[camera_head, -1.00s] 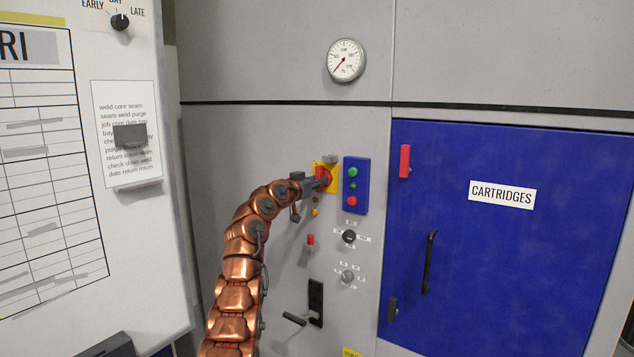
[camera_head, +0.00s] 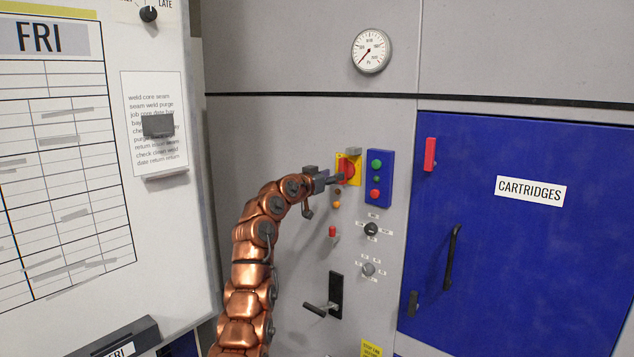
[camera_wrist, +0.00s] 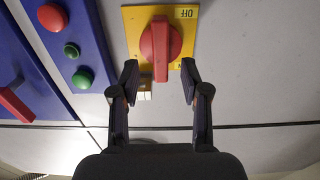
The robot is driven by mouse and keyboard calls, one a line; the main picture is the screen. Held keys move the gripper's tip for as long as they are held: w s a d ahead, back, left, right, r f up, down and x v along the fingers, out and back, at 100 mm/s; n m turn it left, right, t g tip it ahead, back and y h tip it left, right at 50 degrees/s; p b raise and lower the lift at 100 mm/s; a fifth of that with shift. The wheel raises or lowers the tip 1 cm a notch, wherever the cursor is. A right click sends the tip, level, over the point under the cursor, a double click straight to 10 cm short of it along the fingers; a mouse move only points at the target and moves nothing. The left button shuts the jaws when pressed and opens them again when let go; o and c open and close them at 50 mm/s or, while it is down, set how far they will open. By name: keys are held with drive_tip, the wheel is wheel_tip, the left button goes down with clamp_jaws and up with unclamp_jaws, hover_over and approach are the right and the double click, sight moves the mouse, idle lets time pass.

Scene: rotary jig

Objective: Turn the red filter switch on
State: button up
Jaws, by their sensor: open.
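A red rotary switch (camera_wrist: 161,45) sits on a yellow plate (camera_wrist: 135,20) on the grey panel. In the wrist view its bar stands vertical. The OFF label reads upside down at the plate's upper right there; another label by the right finger is mostly hidden. My gripper (camera_wrist: 160,80) is open, its fingers on either side of the bar's lower end, with gaps and nothing held. In the head view my gripper (camera_head: 332,180) is just left of and below the red switch (camera_head: 347,170), partly in front of the plate. I cannot read a filter label.
A blue button box (camera_head: 379,178) stands close right of the switch. Below are a small red lever (camera_head: 332,232), two dark knobs and a black handle (camera_head: 320,307). A blue CARTRIDGES door (camera_head: 520,240) is at right, a white board (camera_head: 60,180) at left.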

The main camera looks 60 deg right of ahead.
drive_tip(key=v, duration=0.7)
idle(0.7)
